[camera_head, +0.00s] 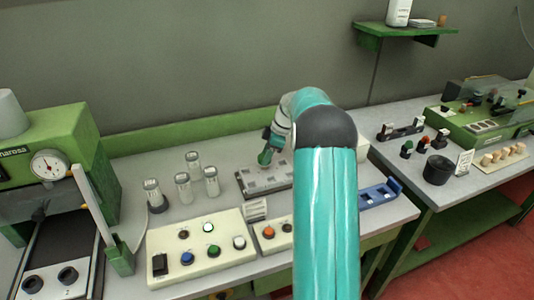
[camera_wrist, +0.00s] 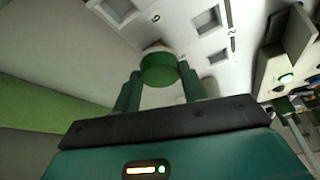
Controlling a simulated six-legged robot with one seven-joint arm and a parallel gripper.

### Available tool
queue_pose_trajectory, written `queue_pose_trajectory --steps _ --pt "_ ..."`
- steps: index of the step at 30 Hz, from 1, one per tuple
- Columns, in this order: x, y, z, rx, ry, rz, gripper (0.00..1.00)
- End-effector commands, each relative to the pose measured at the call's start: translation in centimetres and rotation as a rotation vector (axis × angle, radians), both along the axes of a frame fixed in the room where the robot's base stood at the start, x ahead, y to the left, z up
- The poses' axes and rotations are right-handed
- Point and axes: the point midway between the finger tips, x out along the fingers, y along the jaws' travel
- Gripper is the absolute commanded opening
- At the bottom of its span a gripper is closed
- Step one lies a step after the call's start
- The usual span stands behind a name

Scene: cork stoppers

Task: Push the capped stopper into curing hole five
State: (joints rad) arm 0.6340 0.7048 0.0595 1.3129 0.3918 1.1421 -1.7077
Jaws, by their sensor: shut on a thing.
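My gripper (camera_wrist: 160,78) is shut on a green-capped stopper (camera_wrist: 158,69), with one finger on each side of the cap. A pale part of the stopper shows at its far end, against the curing block. The light grey curing block (camera_wrist: 180,36) has square holes and small printed marks; the hole under the stopper is hidden by it. I cannot tell how deep the stopper sits. In the head view my gripper (camera_head: 265,156) is at the back of the curing block (camera_head: 270,190), and the green cap shows small there.
Several glass jars (camera_head: 183,188) stand left of the block. A button panel (camera_head: 200,245) is in front, and a blue holder (camera_head: 380,193) lies to the right. A press with a dial (camera_head: 46,164) is at far left. A second bench (camera_head: 440,190) stands right.

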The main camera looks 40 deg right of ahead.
Motion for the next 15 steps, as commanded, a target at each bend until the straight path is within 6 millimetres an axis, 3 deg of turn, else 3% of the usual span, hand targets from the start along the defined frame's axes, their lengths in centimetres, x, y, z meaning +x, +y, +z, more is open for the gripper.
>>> queue_pose_trajectory --steps 15 --pt "0.01 -0.02 -0.73 0.000 0.000 0.000 0.21"
